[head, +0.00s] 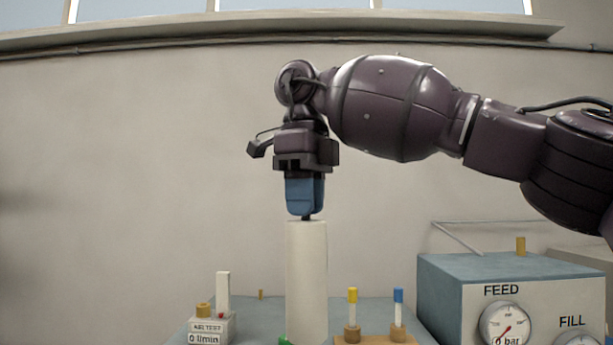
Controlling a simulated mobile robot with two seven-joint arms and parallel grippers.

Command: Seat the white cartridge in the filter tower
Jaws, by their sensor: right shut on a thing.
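My right gripper (306,213) comes in from the right and points straight down. Its blue fingers are shut on the small dark stem at the top of the white cartridge (306,278). The cartridge is a tall, plain white cylinder and hangs or stands upright below the fingers. Its lower end runs down to the bottom of the picture, so I cannot tell what it rests on or whether it is lifted. I cannot make out the filter tower. My left gripper is not in view.
A blue-grey bench top (262,312) lies behind the cartridge. A small tester box (208,331) stands left. A wooden rack (375,341) with yellow-topped and blue-topped tubes stands right, near a gauge box (465,268). Something green shows at the cartridge's lower left.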

